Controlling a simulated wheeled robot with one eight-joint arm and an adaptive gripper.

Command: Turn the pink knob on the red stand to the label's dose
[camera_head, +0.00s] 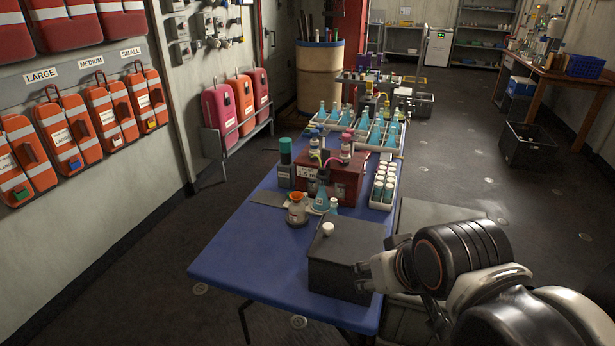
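The red stand (346,187) is a box on the blue table, with bottle-top dispensers on it. A small pink knob (347,136) tops the right-hand dispenser; its setting is too small to read. A white label (307,172) on the stand's front reads about "1.5", with its unit unclear. A flask of blue liquid (321,199) stands in front of the stand. My gripper (366,275) is at the table's near right, beside the dark grey box and well nearer than the stand. Its pale fingers are small and partly turned away, so I cannot tell whether they are open.
The dark grey box (345,262) with a white knob stands between my gripper and the stand. The blue table's (240,260) near left is clear.

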